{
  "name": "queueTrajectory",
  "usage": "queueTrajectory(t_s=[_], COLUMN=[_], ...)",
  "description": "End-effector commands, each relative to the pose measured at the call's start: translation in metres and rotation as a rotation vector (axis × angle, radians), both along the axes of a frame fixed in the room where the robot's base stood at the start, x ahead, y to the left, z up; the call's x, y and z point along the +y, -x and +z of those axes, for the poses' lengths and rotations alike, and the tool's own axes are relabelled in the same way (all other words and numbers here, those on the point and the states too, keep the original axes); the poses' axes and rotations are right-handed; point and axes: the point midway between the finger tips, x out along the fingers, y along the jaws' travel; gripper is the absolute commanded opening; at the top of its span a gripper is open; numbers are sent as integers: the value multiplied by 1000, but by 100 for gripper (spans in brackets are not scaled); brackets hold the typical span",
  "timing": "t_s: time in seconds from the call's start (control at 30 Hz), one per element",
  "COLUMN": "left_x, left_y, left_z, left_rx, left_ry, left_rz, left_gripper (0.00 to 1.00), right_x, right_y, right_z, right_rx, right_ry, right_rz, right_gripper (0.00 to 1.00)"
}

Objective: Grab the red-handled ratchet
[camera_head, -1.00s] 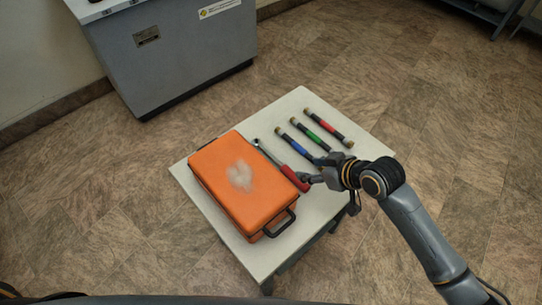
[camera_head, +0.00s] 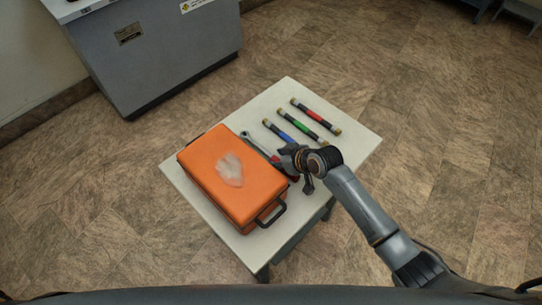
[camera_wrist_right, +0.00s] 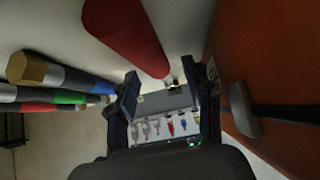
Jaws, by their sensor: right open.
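The red-handled ratchet (camera_head: 262,148) lies on the small white table beside the orange case. Its metal head end shows, while part of its red handle is hidden behind my right gripper (camera_head: 287,154). In the right wrist view the red handle (camera_wrist_right: 125,35) looms large at the top, close to my fingers. My right gripper is open in the right wrist view (camera_wrist_right: 169,85), with its two fingers apart. No grip on the handle shows. My left gripper is not in view.
The orange case (camera_head: 215,170) with a black carry handle stands left of the ratchet. Three tubes with blue (camera_head: 285,131), green (camera_head: 308,127) and red (camera_head: 315,114) bands lie to the right. A grey cabinet (camera_head: 150,50) stands behind on the floor.

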Motion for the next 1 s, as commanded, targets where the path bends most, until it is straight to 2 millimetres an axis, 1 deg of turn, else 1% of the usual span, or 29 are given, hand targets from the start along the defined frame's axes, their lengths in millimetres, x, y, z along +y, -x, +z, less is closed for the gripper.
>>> queueTrajectory(t_s=[0.1,0.33,0.37,0.4,0.47,0.5,0.6,0.9,1.0], left_x=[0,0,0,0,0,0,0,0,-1], left_y=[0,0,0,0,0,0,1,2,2], left_z=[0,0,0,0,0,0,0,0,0], left_rx=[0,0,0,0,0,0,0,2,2], left_ry=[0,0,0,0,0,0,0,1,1], left_rz=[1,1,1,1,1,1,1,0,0], left_gripper=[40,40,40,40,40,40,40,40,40], right_x=[4,5,5,5,5,5,4,5,5], right_y=[-4,-5,-5,-5,-5,-5,-5,-5,-6], right_z=[-6,-7,-7,-7,-7,-7,-7,-5,0], right_rx=[-1,-1,-1,-1,-1,-1,-1,-3,-4], right_ry=[0,1,0,0,0,0,0,-1,-1], right_rz=[1,1,1,1,1,1,1,0,1], right_gripper=[51,51,47,39,26,18,0,0,0])
